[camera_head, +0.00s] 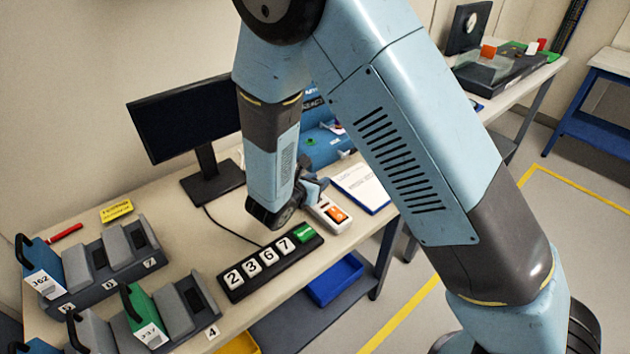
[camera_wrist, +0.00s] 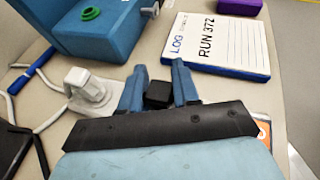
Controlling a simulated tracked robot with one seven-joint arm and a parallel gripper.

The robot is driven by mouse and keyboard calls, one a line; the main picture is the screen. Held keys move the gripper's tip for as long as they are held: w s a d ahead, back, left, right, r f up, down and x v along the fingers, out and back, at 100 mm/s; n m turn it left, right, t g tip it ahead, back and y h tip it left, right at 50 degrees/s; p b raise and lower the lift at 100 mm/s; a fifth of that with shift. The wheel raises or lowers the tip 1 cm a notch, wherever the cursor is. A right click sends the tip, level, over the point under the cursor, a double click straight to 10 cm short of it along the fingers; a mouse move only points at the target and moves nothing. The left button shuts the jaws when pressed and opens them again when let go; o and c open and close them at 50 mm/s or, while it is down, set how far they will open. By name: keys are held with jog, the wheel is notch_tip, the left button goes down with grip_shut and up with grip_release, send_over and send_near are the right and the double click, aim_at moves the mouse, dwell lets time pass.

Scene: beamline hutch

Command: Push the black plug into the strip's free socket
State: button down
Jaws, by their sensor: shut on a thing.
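The black plug (camera_wrist: 158,95) is between the two blue fingers of my gripper (camera_wrist: 160,85) in the wrist view, and my gripper is shut on it. In the head view my gripper (camera_head: 312,187) is over the table beside the white power strip (camera_head: 322,213). The strip has a lit orange switch (camera_head: 338,214), and a bit of orange (camera_wrist: 264,130) shows at the right behind my wrist in the wrist view. The strip's sockets are mostly hidden by my gripper, so I cannot tell whether the plug touches one.
A log book (camera_head: 362,187) lies close to the strip. A number board (camera_head: 268,262) stands in front. A blue box (camera_wrist: 100,28) with a green button and a white holder (camera_wrist: 90,88) are near my fingers. A monitor (camera_head: 190,115) stands behind; a dark cable (camera_head: 228,228) crosses the table.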

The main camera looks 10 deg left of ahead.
jog(key=shift+f, duration=0.35)
dwell(0.4)
jog(key=c, duration=0.7)
grip_release()
jog(key=shift+c, duration=0.2)
jog(key=v, duration=1.3)
jog(key=shift+s+a+r, duration=0.15)
jog(key=shift+s, duration=0.15)
